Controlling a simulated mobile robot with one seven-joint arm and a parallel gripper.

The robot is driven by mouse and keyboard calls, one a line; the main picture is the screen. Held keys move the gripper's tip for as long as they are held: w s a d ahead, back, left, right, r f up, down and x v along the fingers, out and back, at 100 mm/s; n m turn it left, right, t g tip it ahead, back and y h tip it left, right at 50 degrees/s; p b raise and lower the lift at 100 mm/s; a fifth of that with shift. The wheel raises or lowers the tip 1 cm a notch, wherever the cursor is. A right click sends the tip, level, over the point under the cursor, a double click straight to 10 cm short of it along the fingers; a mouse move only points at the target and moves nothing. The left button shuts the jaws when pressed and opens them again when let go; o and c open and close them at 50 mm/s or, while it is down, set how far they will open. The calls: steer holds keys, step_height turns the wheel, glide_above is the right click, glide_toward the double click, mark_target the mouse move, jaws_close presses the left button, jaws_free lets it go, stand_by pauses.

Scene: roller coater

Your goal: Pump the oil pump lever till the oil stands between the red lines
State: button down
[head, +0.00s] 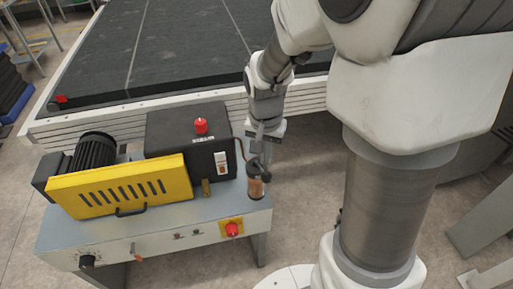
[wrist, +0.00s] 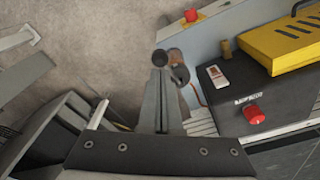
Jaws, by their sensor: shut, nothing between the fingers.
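The oil pump (head: 256,187), a small dark-topped cylinder with an amber-brown body, stands at the right end of the grey machine bench. Its black lever knob (head: 267,177) is at its right side; in the wrist view the knob (wrist: 160,58) shows just beyond my fingertips. My gripper (head: 260,152) points down above the pump, shut and empty. In the wrist view my shut fingers (wrist: 160,80) reach close to the knob; I cannot tell whether they touch it. A white plate with red marks (head: 221,163) is on the black box. The oil level and red lines are too small to read.
The black box (head: 180,125) with a red button (head: 201,126) stands left of the pump. A yellow guard (head: 120,187) and motor (head: 95,150) are further left. A red knob (head: 232,229) is on the bench front. A dark conveyor bed (head: 190,45) lies behind.

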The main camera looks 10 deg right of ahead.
mark_target(265, 177)
steer(key=shift+f, duration=0.15)
steer(key=f+b, duration=0.6)
steer(key=shift+w+d+f, duration=0.2)
steer(key=shift+w+f, duration=0.1)
steer(key=shift+f, duration=0.05)
step_height(265, 177, down, 4)
steer(key=b, duration=0.3)
steer(key=shift+f, duration=0.25)
steer(key=shift+r, duration=0.1)
